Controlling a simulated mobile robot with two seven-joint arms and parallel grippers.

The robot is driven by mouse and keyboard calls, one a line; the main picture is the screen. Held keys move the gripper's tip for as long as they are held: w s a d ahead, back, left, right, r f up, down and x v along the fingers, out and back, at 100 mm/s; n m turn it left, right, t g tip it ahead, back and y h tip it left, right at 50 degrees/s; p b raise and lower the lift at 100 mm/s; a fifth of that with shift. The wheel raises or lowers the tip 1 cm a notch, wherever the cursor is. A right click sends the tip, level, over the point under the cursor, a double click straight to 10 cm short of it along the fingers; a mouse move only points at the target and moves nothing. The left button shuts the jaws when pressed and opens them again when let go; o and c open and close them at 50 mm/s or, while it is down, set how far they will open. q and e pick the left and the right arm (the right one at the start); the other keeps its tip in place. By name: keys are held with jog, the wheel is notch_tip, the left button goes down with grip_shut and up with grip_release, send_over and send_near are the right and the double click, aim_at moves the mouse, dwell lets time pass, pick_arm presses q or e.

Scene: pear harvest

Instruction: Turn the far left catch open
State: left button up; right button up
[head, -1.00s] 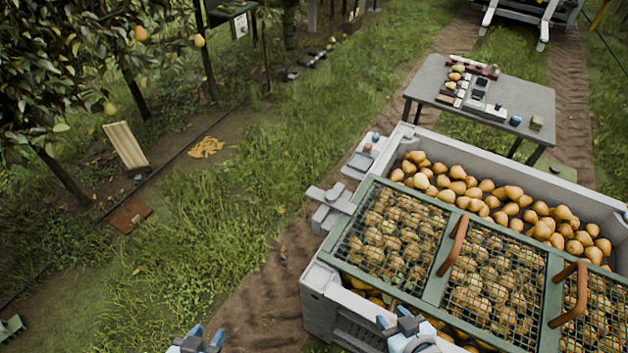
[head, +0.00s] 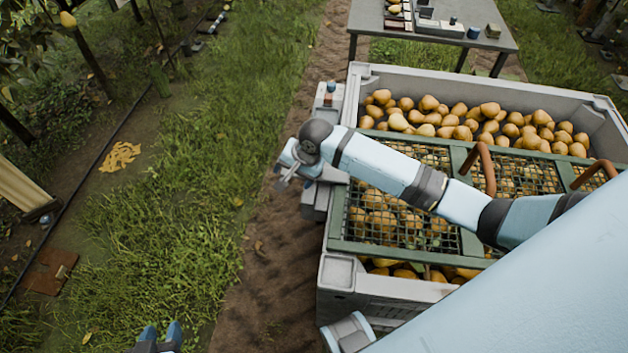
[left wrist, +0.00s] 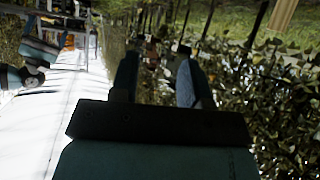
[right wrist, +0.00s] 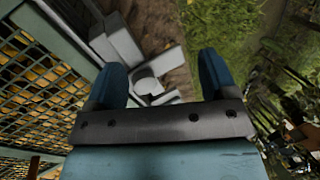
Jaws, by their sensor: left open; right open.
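The far left catch (head: 316,200) is a grey block with a handle on the left side of the pear bin, by the lid's left edge. My right arm reaches across the lid, and my right gripper (head: 286,168) is at the catch, partly covering it. In the right wrist view the jaws (right wrist: 166,82) are open, with the grey catch handle (right wrist: 160,65) showing beyond and between them; I cannot tell whether they touch. My left gripper (head: 157,337) is open and empty at the bottom left, over grass; its fingers also show in the left wrist view (left wrist: 158,82).
The green mesh lid (head: 395,250) with brown handles (head: 484,165) covers the near part of the grey bin (head: 335,272). Loose pears (head: 490,120) show behind it. A grey table (head: 420,42) stands beyond.

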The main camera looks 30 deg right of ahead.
jog(key=w+d+r+m+g+h+b, duration=0.3)
jog(key=w+d+m+b, duration=0.35)
jog(key=d, duration=0.25)
jog(key=shift+m, duration=0.25)
notch_tip(320, 180, down, 12)
jog(key=b, duration=0.3)
jog(key=shift+d, duration=0.1)
jog(key=shift+f+b, duration=0.4)
jog(key=shift+f, duration=0.2)
pick_arm(q)
jog(key=shift+t+h, duration=0.4)
jog(key=f, duration=0.2)
jog(key=d+f, duration=0.1)
jog(key=f, duration=0.2)
jog(key=shift+w+d+f, duration=0.15)
jog(key=shift+w+f, duration=0.15)
jog(key=shift+f, duration=0.05)
